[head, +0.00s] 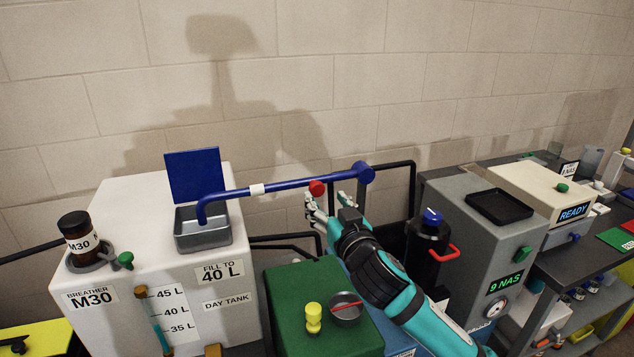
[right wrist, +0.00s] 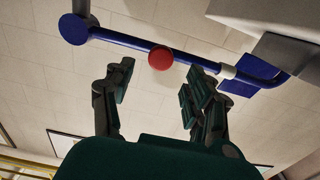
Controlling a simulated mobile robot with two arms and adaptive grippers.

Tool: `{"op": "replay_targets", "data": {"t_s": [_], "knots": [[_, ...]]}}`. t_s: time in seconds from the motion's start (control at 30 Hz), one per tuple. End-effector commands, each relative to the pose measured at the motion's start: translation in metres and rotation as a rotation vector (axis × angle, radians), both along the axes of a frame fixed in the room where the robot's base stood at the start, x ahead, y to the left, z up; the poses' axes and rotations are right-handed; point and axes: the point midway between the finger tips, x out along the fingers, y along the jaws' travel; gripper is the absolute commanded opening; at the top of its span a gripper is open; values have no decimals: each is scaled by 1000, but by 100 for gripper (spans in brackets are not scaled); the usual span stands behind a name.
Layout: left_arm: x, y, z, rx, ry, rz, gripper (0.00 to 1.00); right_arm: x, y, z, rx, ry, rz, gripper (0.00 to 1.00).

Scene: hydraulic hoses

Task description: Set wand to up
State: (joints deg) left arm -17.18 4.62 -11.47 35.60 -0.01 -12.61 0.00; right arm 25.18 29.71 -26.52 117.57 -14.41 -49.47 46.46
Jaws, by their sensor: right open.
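The wand is a blue pipe (head: 286,185) with a red knob (head: 317,187) on it and a white band near its left part. Its right end meets a blue round pivot (head: 365,173). Its left end bends down into the grey metal filler box (head: 204,235) on the day tank, under a raised blue lid (head: 194,174). My right gripper (head: 335,203) is open and empty, just below the wand near the red knob. In the right wrist view the red knob (right wrist: 160,58) lies beyond and between the open fingers (right wrist: 156,88), apart from them. My left gripper is not in view.
The white day tank (head: 185,290) carries a brown M30 breather jar (head: 78,232). A green box (head: 285,330) with a yellow knob (head: 313,318) stands below my right arm. A black canister with a red handle (head: 428,240) and a grey cabinet (head: 480,240) stand to the right.

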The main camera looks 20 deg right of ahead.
Motion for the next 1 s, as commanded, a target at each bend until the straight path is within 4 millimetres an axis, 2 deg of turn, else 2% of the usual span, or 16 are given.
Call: {"op": "replay_targets", "data": {"t_s": [0.1,0.3,0.5,0.77,1.0], "knots": [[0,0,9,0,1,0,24,25,1,3,0,1,-2,55],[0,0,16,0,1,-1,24,54,2,2,0,1,-1,55],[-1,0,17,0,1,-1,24,65,2,0,1,1,0,55],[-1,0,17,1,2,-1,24,66,2,0,1,1,0,55],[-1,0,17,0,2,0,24,66,2,0,1,1,0,26]]}}
